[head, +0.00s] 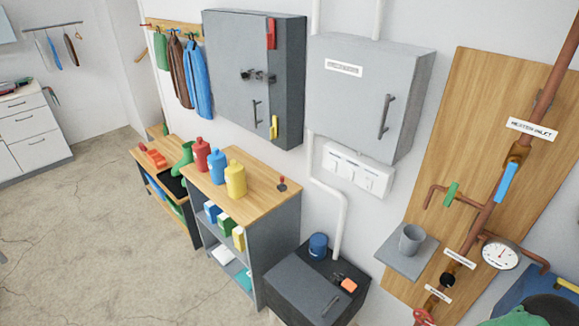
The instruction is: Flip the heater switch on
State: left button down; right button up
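No gripper of mine shows in the head view. A white switch panel (357,171) with several rocker-like plates is on the wall under the right grey cabinet. On the wooden pipe board at the right, a small black round part (447,279) sits between two small white labels that are too small to read. I cannot tell which of these is the heater switch, or its position. A label reading "HEATER INLET" (532,129) is higher on the board, beside the copper pipe (500,185) with a blue lever (507,183). A round gauge (500,253) is below.
Two grey wall cabinets (235,65) (355,100) hang above. A wooden-topped shelf (250,203) holds bottles. A dark low box (298,291) stands beside it. A grey wall shelf (400,262) holds a grey cup (411,240). Open concrete floor (80,230) is at the left.

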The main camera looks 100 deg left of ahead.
aim_at(334, 165)
jog(key=k+l+u, duration=0.1)
jog(key=u, duration=2.65)
